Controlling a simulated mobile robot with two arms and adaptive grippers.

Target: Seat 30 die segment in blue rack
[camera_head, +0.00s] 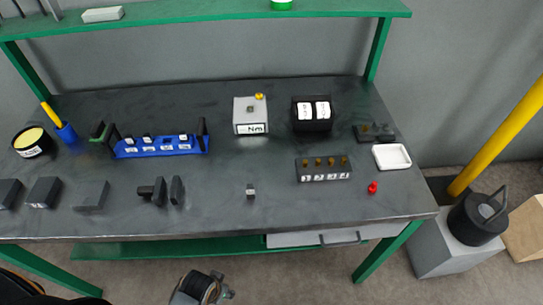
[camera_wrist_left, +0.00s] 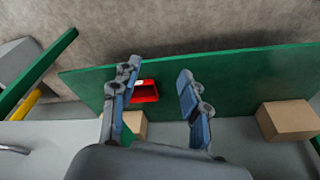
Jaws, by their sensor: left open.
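The blue rack (camera_head: 160,150) stands on the left half of the dark workbench, with several small dark pieces with white labels seated along it. A small dark block with a pale face (camera_head: 250,192) sits alone near the bench's front middle; its marking is too small to read, so I cannot tell whether it is the 30 die segment. My left gripper (camera_wrist_left: 158,78) is open and empty in the left wrist view, its two fingers apart over a green shelf, away from the rack. My right gripper is not identifiable in either view.
Dark blocks (camera_head: 92,194) line the front left. A grey box marked Nm (camera_head: 250,116), a black labelled holder (camera_head: 312,114), a dark peg block (camera_head: 323,169), a white tray (camera_head: 392,157) and a red knob (camera_head: 373,187) stand to the right. The wrist view shows a red bin (camera_wrist_left: 146,92).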

